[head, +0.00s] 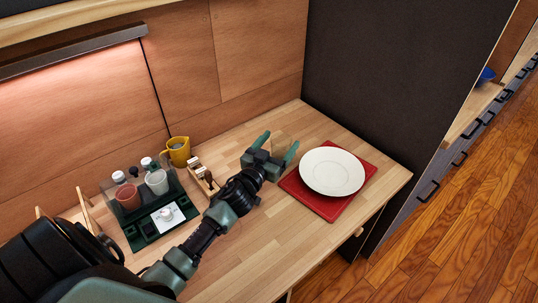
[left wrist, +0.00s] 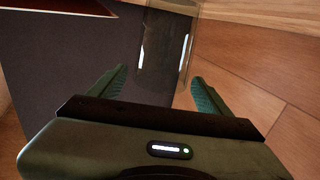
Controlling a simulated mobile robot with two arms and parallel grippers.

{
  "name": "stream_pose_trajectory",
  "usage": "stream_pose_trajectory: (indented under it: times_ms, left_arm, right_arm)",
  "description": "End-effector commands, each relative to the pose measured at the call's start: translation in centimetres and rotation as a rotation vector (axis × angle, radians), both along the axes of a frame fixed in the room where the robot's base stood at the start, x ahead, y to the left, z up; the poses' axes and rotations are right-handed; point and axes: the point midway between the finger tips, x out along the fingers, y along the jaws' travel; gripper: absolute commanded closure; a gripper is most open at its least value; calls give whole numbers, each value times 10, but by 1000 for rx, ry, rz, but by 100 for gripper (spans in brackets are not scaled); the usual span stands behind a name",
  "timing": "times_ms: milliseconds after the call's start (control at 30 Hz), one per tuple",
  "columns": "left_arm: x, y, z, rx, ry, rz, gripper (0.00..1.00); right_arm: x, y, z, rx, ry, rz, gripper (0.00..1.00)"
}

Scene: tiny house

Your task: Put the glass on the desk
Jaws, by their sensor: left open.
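The clear glass (head: 281,142) shows faintly between the two fingers of my left gripper (head: 277,147) in the head view, above or on the light wooden desk (head: 320,245). In the left wrist view the glass (left wrist: 167,45) is see-through with bright streaks and lies between and beyond the fingertips of my left gripper (left wrist: 158,85). The fingers stand apart, with gaps beside the glass. The gripper hides the glass's base in the head view, so I cannot tell whether it touches the desk. My right gripper is not in view.
A white plate (head: 332,171) on a red mat (head: 306,197) lies right of the gripper. A yellow mug (head: 179,151), a small wooden holder (head: 198,169) and a dark green tray (head: 148,236) with cups are at the left. A dark panel (head: 400,80) bounds the back right.

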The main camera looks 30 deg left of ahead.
Motion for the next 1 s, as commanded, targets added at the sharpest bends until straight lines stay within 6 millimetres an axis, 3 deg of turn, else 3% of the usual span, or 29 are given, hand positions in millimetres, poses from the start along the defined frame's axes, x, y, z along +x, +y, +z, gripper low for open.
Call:
stream_pose_trajectory:
  times_ms: [200, 400, 1000]
  left_arm:
    - [-49, -3, -2, 0, 1, 1, 22]
    - [-74, -4, -1, 0, 0, 1, 22]
    - [-81, -4, 0, 0, -1, 0, 22]
  right_arm:
    - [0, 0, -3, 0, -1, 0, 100]
    - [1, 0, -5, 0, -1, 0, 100]
    - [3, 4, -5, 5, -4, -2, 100]
